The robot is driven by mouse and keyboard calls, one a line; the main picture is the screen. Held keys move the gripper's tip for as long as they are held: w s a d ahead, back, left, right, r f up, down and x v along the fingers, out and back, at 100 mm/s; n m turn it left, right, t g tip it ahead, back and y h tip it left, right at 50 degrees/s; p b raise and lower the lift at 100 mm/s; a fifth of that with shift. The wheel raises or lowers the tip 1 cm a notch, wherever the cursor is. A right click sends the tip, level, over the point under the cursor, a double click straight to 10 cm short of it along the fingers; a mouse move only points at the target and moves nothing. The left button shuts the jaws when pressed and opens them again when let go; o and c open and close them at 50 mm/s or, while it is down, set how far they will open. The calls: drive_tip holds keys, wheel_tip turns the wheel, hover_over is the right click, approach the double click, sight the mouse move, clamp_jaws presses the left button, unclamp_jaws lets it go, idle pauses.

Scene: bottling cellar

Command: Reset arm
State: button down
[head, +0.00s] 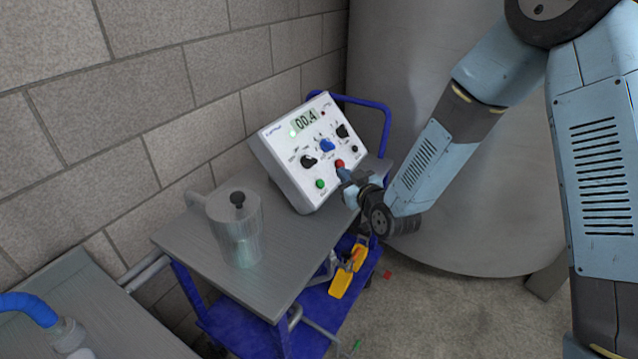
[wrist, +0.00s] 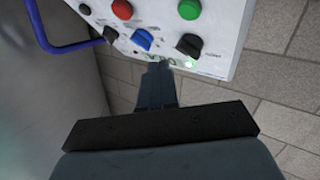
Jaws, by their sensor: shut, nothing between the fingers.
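A white control box (head: 322,168) with a tilted front panel stands on the cart top. Its display reads 00.4, and a small green light is lit beside it. The panel carries a red button (head: 339,163), a green button (head: 320,184), a blue knob (head: 327,145) and black knobs. My gripper (head: 343,174) is shut and empty in front of the panel, just by the red button in the head view. In the wrist view the closed fingers (wrist: 157,66) overlap the display side of the panel, which appears upside down. I cannot tell whether they touch it.
A grey metal jug (head: 236,228) with a black knob stands on the cart (head: 183,238), left of the box. Yellow items (head: 347,271) lie on the blue lower shelf. A large grey tank (head: 440,60) is behind my arm, and a block wall (head: 130,90) is at left.

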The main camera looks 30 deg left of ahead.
idle(0.6)
drive_tip(key=w+d+r+m+h, duration=0.1)
drive_tip(key=d+r+m+h, duration=0.15)
drive_tip(key=d+r, duration=0.45)
drive_tip(key=w+d+r+m+h, duration=0.1)
drive_tip(key=d+r+h, duration=0.25)
drive_tip(key=d, duration=0.75)
drive_tip(key=w+d+r+m+h, duration=0.25)
drive_tip(key=d+r, duration=0.35)
drive_tip(key=d, duration=0.3)
drive_tip(key=s+d+r+m+g+h, duration=0.25)
drive_tip(key=s+d+r+h, duration=0.2)
drive_tip(key=s+d, duration=0.8)
drive_tip(key=s+d+r+m+g, duration=0.2)
drive_tip(key=s+d+m, duration=0.2)
drive_tip(key=s+d, duration=0.5)
drive_tip(key=s, duration=0.4)
drive_tip(key=shift+r, duration=0.2)
drive_tip(key=shift+d, duration=0.1)
idle(1.8)
